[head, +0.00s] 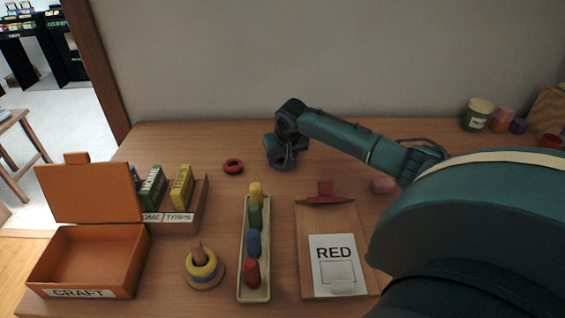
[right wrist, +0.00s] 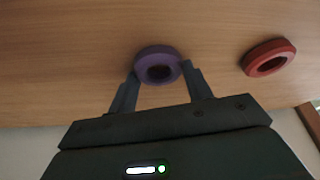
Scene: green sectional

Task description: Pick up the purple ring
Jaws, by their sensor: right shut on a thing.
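The purple ring (right wrist: 158,65) sits between the two fingertips of my right gripper (right wrist: 158,75) in the right wrist view. The fingers touch it on both sides and are shut on it. In the head view my right gripper (head: 283,163) points down near the back of the table, and it hides the ring there. I cannot tell whether the ring touches the table or is just above it. My left gripper is not in view.
A red ring (head: 233,166) lies left of my right gripper; it also shows in the right wrist view (right wrist: 268,57). In front are a peg stacker (head: 203,283), a tray of colored pieces (head: 242,270), a clipboard (head: 311,225) and an open orange CRAFT box (head: 125,267).

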